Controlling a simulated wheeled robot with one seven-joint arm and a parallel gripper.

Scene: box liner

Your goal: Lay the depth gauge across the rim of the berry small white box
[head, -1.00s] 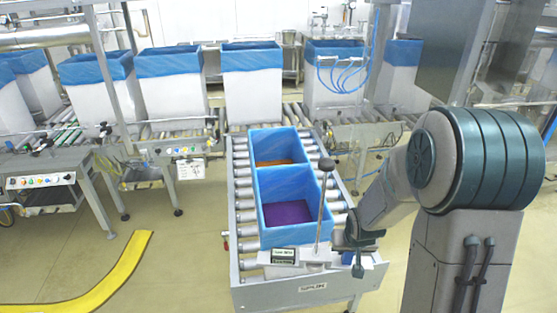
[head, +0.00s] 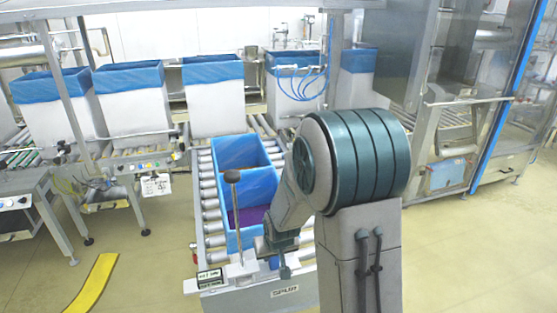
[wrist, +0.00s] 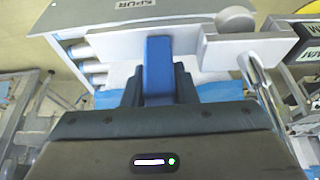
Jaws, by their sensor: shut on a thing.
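The depth gauge (head: 234,215) has a tall upright rod with a dark ball on top, a pale crossbar with a dark label at its left end, and a blue grip. My gripper (wrist: 158,88) is shut on the blue grip, and the pale bar (wrist: 245,47) shows beyond it in the wrist view. In the head view the bar appears at the near end of the small box (head: 263,185), which has a blue liner and a purple bottom. The rod overlaps the box's left part. I cannot tell whether the bar touches the rim.
A second blue-lined box (head: 236,148) stands directly behind, on the same roller conveyor (head: 208,205). The conveyor's end plate (head: 285,291) is below the gauge. Tall white blue-lined boxes (head: 217,100) line the back. Floor is open at left and right.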

